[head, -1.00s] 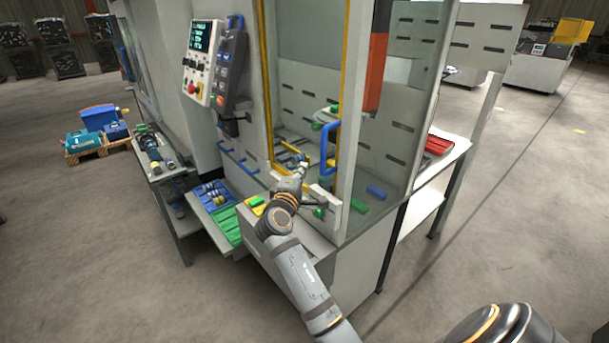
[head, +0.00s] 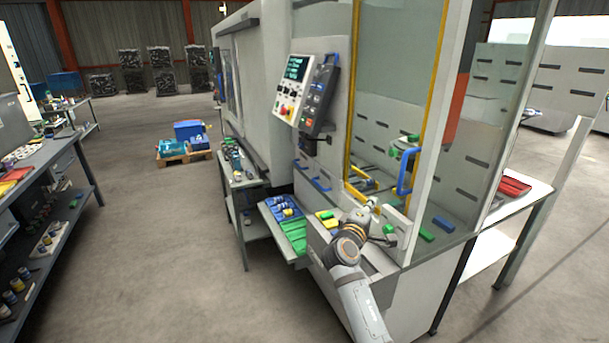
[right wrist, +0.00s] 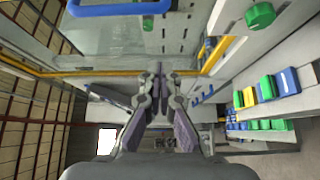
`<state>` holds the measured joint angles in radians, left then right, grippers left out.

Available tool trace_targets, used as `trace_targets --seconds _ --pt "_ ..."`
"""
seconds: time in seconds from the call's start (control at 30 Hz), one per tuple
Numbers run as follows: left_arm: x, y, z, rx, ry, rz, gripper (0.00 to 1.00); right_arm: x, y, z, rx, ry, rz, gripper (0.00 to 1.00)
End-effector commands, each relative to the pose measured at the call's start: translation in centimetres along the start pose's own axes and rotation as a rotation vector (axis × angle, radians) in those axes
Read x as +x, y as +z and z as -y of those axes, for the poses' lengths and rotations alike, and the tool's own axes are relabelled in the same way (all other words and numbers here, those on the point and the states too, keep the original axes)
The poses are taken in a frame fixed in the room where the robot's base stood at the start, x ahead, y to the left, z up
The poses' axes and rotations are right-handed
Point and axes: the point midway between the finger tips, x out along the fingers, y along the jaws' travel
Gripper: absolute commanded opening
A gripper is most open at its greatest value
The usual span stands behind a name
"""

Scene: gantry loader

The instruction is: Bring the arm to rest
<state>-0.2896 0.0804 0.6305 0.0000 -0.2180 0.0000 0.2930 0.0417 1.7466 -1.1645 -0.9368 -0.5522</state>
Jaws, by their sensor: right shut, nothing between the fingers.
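My left arm and gripper are not in view.
A blue door handle (head: 408,171) and yellow frame are close to the gripper. A control panel (head: 290,90) is above left. Blue and green trays (head: 292,236) stick out left of the arm. A workbench (head: 45,150) is at far left; open floor lies between.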

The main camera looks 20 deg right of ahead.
Motion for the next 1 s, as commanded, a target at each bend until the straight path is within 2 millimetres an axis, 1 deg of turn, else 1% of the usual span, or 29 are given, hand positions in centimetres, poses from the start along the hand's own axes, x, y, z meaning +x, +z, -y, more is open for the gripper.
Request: trace_targets --seconds 0.07,0.13,0.17,0.23,0.27,0.3,0.37,0.4,0.5,0.6,0.67,0.7,0.83,1.0 --pt "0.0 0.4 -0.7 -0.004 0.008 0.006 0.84 -0.1 0.1 0.2 0.003 -0.005 0.0 0.0" --pt "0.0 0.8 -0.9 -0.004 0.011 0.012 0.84 -0.5 0.7 1.4 0.03 -0.04 0.002 0.0" --pt "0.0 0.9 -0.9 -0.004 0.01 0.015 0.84 -1.0 1.1 2.4 0.056 -0.068 0.003 0.0" --pt "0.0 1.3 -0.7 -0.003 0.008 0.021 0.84 -2.7 2.9 5.8 0.142 -0.176 0.013 0.0" --pt "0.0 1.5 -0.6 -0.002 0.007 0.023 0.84 -3.8 3.8 7.7 0.189 -0.238 0.02 0.0" --pt "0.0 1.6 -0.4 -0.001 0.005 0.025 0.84 -5.6 5.0 10.3 0.257 -0.332 0.032 0.0" --pt "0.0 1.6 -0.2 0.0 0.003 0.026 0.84 -8.7 6.8 13.7 0.355 -0.477 0.058 0.0" --pt "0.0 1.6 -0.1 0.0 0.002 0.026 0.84 -10.7 7.7 15.5 0.41 -0.563 0.075 0.0" --pt "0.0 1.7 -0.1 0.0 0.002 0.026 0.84 -15.3 9.4 18.8 0.504 -0.744 0.118 0.0" --pt "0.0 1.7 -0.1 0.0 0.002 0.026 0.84 -19.4 10.8 20.7 0.565 -0.889 0.159 0.0" --pt "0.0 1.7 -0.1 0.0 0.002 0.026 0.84 -21.6 11.4 21.5 0.591 -0.964 0.182 0.0" --pt "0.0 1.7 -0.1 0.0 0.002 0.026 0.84 -23.1 11.8 21.9 0.606 -1.012 0.197 0.0" --pt "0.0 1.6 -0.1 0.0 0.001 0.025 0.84 -27.4 13.0 22.8 0.64 -1.154 0.245 0.0" --pt "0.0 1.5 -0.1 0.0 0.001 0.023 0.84 -32.9 14.5 23.1 0.663 -1.322 0.31 0.0"
